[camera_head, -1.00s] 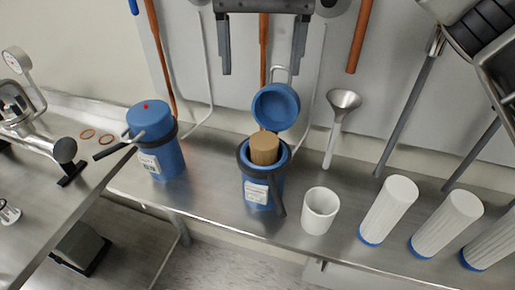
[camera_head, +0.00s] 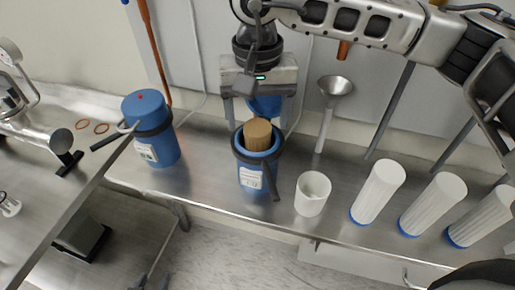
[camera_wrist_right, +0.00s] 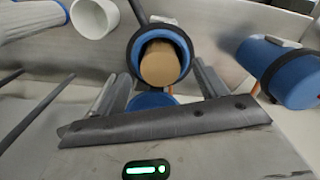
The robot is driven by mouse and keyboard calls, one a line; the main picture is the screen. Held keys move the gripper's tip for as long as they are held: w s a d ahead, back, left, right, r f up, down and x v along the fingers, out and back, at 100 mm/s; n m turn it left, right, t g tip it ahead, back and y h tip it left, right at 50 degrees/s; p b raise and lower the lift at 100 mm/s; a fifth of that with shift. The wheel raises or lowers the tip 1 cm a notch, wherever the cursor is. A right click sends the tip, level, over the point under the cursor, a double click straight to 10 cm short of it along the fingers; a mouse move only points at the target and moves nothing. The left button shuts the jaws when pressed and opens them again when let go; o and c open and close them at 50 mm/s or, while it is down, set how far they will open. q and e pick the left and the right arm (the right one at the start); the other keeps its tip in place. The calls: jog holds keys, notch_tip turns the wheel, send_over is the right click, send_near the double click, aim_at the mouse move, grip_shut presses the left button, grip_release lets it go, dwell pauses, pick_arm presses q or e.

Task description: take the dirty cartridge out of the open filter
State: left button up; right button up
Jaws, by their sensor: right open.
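The open filter (camera_head: 250,177) is a blue housing with a dark collar, upright on the steel bench. A brown dirty cartridge (camera_head: 258,132) stands in it with its top above the rim. It also shows in the wrist view (camera_wrist_right: 160,62), framed by the blue rim. My right gripper (camera_head: 258,116) is open, just behind and above the cartridge. Its fingers are apart and hold nothing. The blue lid (camera_head: 265,108) is mostly hidden behind this gripper. Two dark tips at the lower edge look like my left gripper (camera_head: 153,281); its opening is unclear.
A closed blue filter (camera_head: 150,128) stands to the left. A white cup (camera_head: 312,193) and several white cartridges (camera_head: 379,192) stand to the right. A funnel (camera_head: 334,88) is at the wall. Bench space in front of the open filter is narrow.

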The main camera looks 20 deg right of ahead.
jog(key=shift+f, duration=1.1)
jog(key=c, duration=1.5)
jog(key=shift+r, duration=0.1)
